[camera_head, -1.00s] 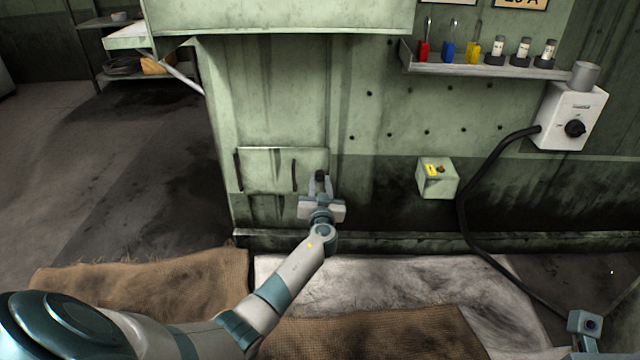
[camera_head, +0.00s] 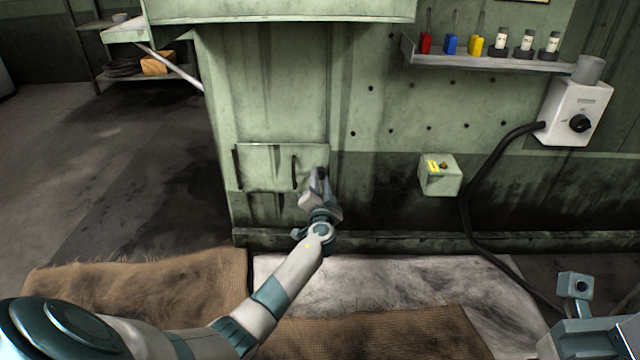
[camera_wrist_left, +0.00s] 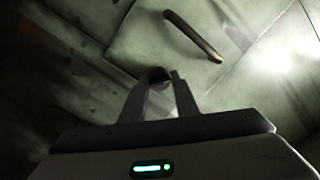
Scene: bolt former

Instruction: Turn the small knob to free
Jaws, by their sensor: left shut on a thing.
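The small knob is dark and sits on the green machine wall, at the right edge of a low panel (camera_head: 268,166). In the left wrist view the knob (camera_wrist_left: 157,75) shows between the fingertips, partly covered by them. My left gripper (camera_head: 318,175) is shut on the knob and rolled to a slant relative to the panel. It also shows in the left wrist view (camera_wrist_left: 160,82), with both fingers against the knob. In the head view the gripper mostly hides the knob. My right gripper's fingers are not in view; only part of my right arm shows at lower right.
A dark bar handle (camera_head: 294,172) on the panel is close left of the gripper. A small green box (camera_head: 440,175) and a white switch box (camera_head: 572,112) with a black cable (camera_head: 466,205) are to the right. Brown mats (camera_head: 150,285) lie on the floor.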

